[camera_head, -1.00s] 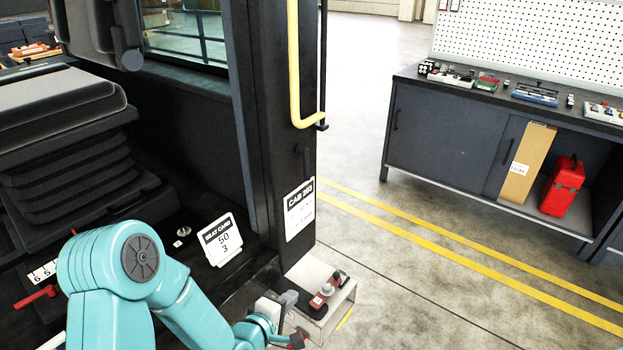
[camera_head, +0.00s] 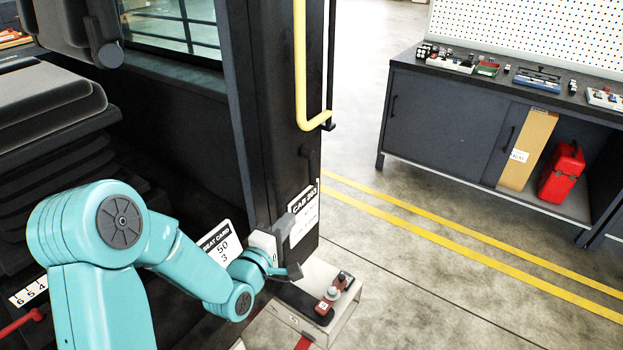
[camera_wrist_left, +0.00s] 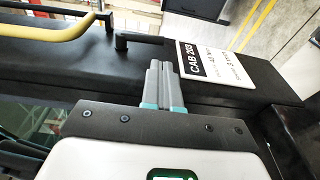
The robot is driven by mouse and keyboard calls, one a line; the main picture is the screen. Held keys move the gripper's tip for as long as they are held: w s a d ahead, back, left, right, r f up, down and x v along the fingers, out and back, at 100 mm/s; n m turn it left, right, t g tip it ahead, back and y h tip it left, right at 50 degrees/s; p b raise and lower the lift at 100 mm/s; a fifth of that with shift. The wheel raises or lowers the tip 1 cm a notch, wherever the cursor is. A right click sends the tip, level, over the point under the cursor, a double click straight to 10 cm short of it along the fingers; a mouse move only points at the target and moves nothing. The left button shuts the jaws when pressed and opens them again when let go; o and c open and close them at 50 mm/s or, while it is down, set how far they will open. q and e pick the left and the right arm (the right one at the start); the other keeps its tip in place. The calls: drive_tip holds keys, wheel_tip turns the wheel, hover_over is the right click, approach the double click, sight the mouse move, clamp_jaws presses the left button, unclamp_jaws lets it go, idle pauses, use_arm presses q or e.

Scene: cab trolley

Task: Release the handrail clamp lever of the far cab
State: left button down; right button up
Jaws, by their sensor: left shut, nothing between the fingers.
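The cab's dark post (camera_head: 268,120) carries a yellow handrail (camera_head: 300,70) ending in a bend and a dark clamp. A small black lever (camera_head: 308,163) is on the post below that bend; it also shows in the left wrist view (camera_wrist_left: 138,40). A white card reading CAB 203 (camera_head: 304,212) is below the lever; it also shows in the left wrist view (camera_wrist_left: 215,65). My left gripper (camera_head: 285,225) is in front of the card, below the lever and apart from it. In the left wrist view its grey fingers (camera_wrist_left: 160,70) are together, with nothing between them. My right gripper is not in view.
A light box (camera_head: 325,295) with red and black controls stands at the post's foot. A seat card (camera_head: 217,243) is behind my left arm. The seat (camera_head: 45,110) is at the left. A workbench (camera_head: 450,130) stands back right, with open floor before it.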

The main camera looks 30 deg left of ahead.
use_arm(q)
drive_tip(key=shift+s+a+r+y, duration=0.35)
drive_tip(key=shift+a+r, duration=0.15)
drive_tip(key=shift+a, duration=0.2)
drive_tip(key=p, duration=0.4)
approach(311, 178)
drive_tip(key=w, duration=0.6)
drive_tip(key=shift+w+a+f, duration=0.1)
drive_tip(key=shift+w+a, duration=0.15)
drive_tip(key=shift+w, duration=0.15)
